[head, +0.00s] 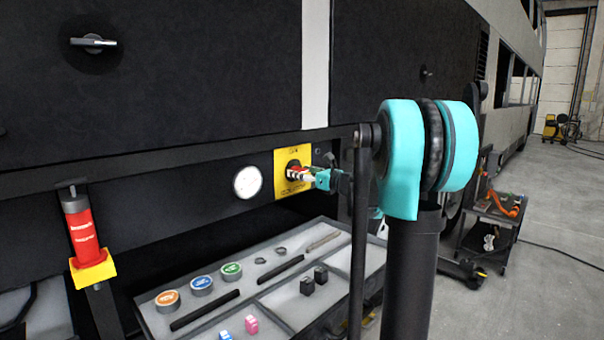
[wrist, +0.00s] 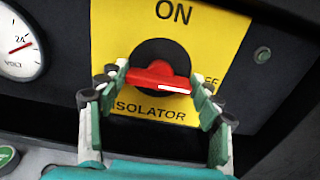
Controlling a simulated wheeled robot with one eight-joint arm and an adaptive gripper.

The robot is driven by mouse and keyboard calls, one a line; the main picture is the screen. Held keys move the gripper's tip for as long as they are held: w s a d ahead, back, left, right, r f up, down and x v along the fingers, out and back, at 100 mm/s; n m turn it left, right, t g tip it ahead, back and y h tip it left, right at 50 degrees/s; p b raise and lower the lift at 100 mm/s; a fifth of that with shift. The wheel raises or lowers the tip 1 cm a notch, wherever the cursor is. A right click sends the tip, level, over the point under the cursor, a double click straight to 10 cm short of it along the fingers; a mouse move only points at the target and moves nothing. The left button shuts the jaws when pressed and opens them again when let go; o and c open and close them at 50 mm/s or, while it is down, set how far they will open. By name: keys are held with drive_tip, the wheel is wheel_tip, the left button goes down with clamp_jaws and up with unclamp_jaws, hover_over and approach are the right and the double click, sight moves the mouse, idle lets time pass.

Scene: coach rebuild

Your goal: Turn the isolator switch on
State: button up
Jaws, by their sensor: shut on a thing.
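The isolator switch is a red handle (wrist: 160,78) on a black round base, set on a yellow plate (wrist: 215,40). The plate reads ON at the top, ISOLATOR below, and a partly hidden label at the right. In the wrist view the handle lies nearly level, tilted slightly down to the right. My gripper (wrist: 160,85) is shut on the red handle, one finger at each end of it. In the head view my gripper (head: 308,176) reaches the yellow plate (head: 283,187) from the right and hides most of the handle.
A round white gauge (head: 247,182) sits left of the plate.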

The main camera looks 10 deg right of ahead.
drive_tip(key=shift+s+a+f+n, duration=0.1)
drive_tip(key=shift+n, duration=4.4)
drive_tip(key=shift+a+f+n, duration=0.1)
drive_tip(key=shift+n, duration=4.4)
drive_tip(key=o, duration=1.1)
drive_tip(key=shift+o, duration=0.2)
